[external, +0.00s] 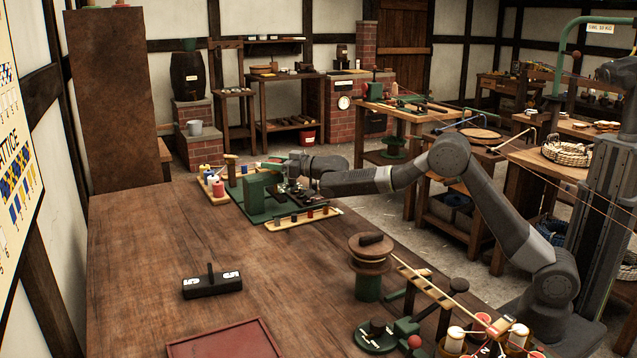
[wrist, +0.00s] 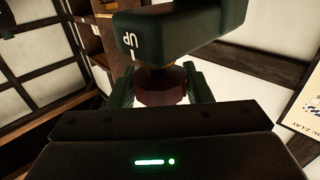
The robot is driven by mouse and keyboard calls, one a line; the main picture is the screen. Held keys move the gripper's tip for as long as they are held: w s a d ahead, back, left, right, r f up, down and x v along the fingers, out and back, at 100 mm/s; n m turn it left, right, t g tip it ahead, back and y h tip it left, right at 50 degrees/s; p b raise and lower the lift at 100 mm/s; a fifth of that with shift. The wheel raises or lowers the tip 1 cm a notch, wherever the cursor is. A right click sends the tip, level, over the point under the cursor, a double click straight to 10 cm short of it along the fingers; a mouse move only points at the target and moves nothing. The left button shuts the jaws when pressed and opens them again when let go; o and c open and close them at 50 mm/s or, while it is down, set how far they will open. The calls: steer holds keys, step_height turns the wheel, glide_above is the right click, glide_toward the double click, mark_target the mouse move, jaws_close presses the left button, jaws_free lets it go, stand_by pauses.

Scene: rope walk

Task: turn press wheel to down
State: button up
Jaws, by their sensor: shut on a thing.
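The green press (external: 258,190) stands on a green base at the far end of the long wooden table. My gripper (external: 292,183) reaches it from the right, small and partly lost among its dark parts. In the wrist view a dark green press part (wrist: 185,25) carries a white "UP" mark. Below it a dark red-brown knob-like piece (wrist: 165,88), seemingly part of the press wheel, sits between the two fingers of my gripper (wrist: 163,92). My gripper is shut on it. The wheel's full shape and its turn are hidden.
Trays with coloured spools (external: 214,186) and small pegs (external: 308,214) lie beside the press. A black block with a handle (external: 211,283) and a red tray (external: 225,342) lie nearer. A round wooden-topped stand (external: 370,250) is at the right edge. The middle tabletop is clear.

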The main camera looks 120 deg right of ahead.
steer(key=shift+s+d+m+g+h+b, duration=0.3)
steer(key=shift+s+m+g+h+b, duration=0.15)
steer(key=shift+b, duration=1.65)
steer(key=b, duration=0.4)
steer(key=shift+w+a+f+g, duration=0.15)
steer(key=shift+f+g, duration=0.1)
steer(key=shift+g, duration=0.1)
steer(key=shift+r+m+p, duration=0.2)
steer(key=shift+m+p, duration=0.05)
steer(key=shift+p, duration=0.05)
steer(key=shift+f, duration=0.1)
